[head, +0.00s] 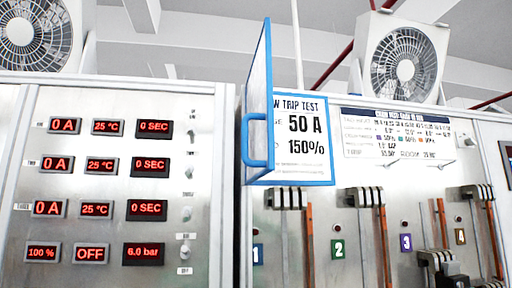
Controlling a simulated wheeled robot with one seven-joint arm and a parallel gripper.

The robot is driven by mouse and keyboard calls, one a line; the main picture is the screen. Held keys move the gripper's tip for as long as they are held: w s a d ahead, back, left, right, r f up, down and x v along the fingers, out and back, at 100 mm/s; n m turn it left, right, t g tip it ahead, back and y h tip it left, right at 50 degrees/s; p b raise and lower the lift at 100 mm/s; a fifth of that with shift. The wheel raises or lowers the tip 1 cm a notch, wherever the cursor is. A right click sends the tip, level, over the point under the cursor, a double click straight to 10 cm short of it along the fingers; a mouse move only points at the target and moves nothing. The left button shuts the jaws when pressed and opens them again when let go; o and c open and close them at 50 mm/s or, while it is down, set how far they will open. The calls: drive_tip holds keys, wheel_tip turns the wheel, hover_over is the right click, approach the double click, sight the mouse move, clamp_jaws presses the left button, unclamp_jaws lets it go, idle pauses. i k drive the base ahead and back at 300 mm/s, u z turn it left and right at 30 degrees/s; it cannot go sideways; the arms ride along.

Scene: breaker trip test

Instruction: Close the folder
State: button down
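The folder is a blue-edged holder on the front of the right cabinet. Its back page (306,145) is white, framed in blue, and reads "TRIP TEST", "50 A" and "150%". Its cover (260,85) stands open, swung out from the page and seen nearly edge-on. A blue handle (246,140) sticks out on the left of the cover. The cover hides the left part of the page's text. My gripper is not in view.
The left cabinet (205,180) carries red digital displays (150,167) and small switches. The right panel has numbered labels, grey clamps (365,197) and orange bars (310,240) below the folder. Fans (404,68) stand on top. A printed chart (400,135) is right of the folder.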

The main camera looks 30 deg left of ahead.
sight(258, 142)
drive_tip(key=u, duration=0.05)
drive_tip(key=k, duration=1.45)
drive_tip(key=u, duration=1.4)
drive_tip(key=i, duration=1)
drive_tip(key=z, duration=0.05)
